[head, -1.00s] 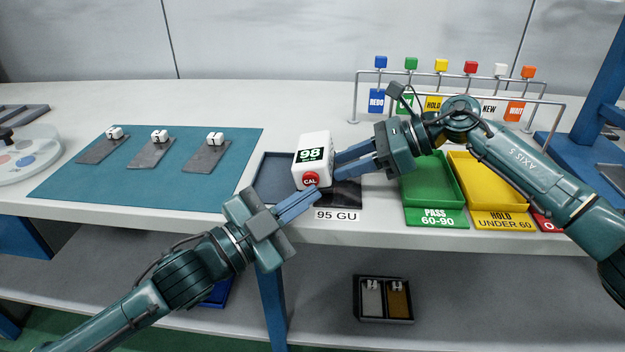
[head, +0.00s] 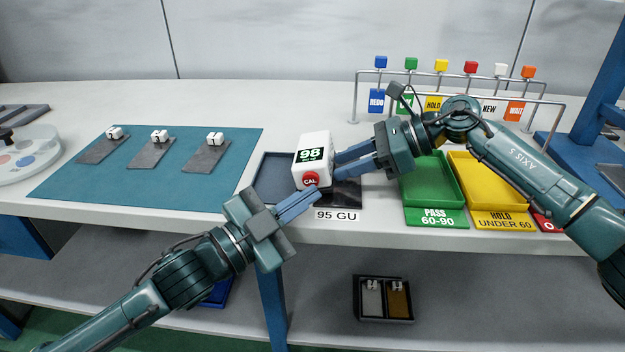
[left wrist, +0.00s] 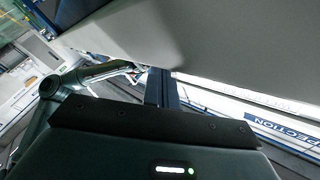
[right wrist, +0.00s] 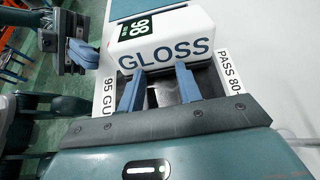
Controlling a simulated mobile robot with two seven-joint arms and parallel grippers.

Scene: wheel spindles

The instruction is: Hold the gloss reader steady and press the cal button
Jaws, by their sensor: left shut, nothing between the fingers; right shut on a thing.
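The gloss reader (head: 313,155) is a white block with a green 98 display and a red CAL button (head: 311,179) on its front. It sits on a dark tile above the 95 GU label (head: 337,215). My right gripper (head: 338,163) is shut on the reader from the right; in the right wrist view its fingers (right wrist: 160,85) meet the reader's GLOSS side (right wrist: 165,50). My left gripper (head: 314,193) is shut and empty, its fingertips just below and beside the CAL button. I cannot tell whether they touch it. The left wrist view does not clearly show the button.
A teal mat (head: 130,190) holds several grey plates with white tags at left. Green PASS (head: 433,185) and yellow HOLD (head: 490,185) trays stand at right. A rack with coloured cubes (head: 450,90) stands behind. A small dark tray (head: 384,298) is on the lower shelf.

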